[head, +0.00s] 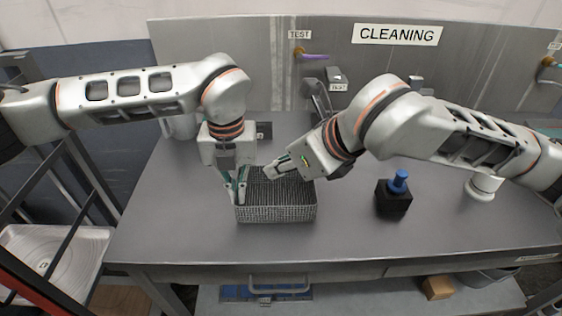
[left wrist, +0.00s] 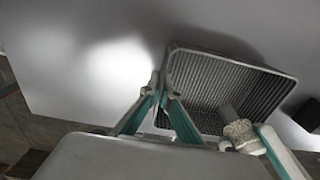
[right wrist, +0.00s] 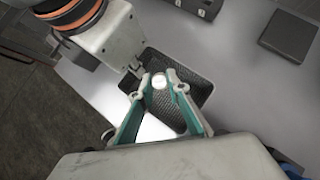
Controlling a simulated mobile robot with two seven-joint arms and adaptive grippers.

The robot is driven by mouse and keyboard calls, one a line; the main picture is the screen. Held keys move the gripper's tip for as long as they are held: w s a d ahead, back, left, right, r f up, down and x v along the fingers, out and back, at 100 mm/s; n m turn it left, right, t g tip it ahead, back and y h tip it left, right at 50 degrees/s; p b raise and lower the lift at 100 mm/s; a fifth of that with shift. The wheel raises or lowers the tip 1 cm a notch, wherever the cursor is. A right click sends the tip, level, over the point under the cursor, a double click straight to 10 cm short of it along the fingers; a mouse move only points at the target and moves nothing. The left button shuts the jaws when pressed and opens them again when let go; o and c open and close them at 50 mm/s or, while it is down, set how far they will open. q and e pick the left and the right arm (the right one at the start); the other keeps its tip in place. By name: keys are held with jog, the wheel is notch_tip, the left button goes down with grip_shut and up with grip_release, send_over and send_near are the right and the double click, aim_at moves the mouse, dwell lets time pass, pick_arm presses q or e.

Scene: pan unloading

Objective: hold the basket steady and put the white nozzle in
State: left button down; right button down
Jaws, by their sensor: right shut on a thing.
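The basket (head: 278,214) is a grey, open, ribbed tray on the table's left half. It also shows in the left wrist view (left wrist: 236,76) and the right wrist view (right wrist: 194,78). My left gripper (head: 237,192) points down at the basket's left side, its fingertips close together on the rim. My right gripper (head: 272,173) is tilted over the basket, shut on the white nozzle (right wrist: 158,82). The nozzle shows pale between the fingertips in the right wrist view, over the basket's inside. Its far end is hard to make out.
A black block with a blue top (head: 394,198) stands right of the basket. A white round object (head: 482,188) sits further right. A grey container (head: 181,126) stands behind my left arm. The table's front strip (head: 190,245) is clear. A dark rack stands left of the table.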

jog(key=shift+f, duration=0.2)
jog(key=shift+f, duration=1.3)
jog(key=c, duration=1.8)
grip_release()
jog(key=shift+c, duration=0.2)
jog(key=v, duration=1.2)
pick_arm(q)
jog(key=c, duration=2.2)
grip_release()
